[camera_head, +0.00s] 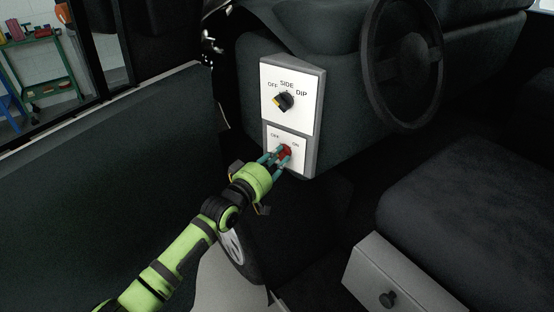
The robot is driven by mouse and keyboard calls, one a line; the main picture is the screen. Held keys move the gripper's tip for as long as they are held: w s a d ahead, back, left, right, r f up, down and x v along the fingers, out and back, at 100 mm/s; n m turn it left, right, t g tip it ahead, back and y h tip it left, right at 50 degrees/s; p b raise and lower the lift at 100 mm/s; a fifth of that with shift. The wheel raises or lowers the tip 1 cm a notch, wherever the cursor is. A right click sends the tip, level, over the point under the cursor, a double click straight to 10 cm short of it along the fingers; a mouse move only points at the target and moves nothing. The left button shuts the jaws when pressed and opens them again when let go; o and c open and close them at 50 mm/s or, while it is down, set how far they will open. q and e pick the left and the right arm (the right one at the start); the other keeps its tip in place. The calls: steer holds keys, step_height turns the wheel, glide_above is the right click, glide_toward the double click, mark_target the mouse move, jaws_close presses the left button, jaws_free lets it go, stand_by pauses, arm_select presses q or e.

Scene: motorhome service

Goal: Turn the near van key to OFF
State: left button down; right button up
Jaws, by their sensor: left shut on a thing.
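The van key (287,151) is a small red piece on the lower white plate (272,139) of the grey switch panel, with OFF marked at its upper left and ON at its upper right. My left gripper (279,160) is at this plate, its teal fingers shut on the red key and partly hiding it. I cannot tell exactly which mark the key points to. My right gripper is not in view.
Above is a black rotary knob (284,102) with a yellow mark, on a plate lettered OFF, SIDE, DIP. A steering wheel (402,62) and dark seat (465,215) are at the right. A grey drawer (376,272) stands lower right. The dark door panel (90,170) fills the left.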

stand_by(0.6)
arm_select(q)
steer(key=c, duration=1.1)
jaws_free()
steer(key=shift+o, duration=0.2)
steer(key=v, duration=1.2)
steer(key=shift+f, duration=0.1)
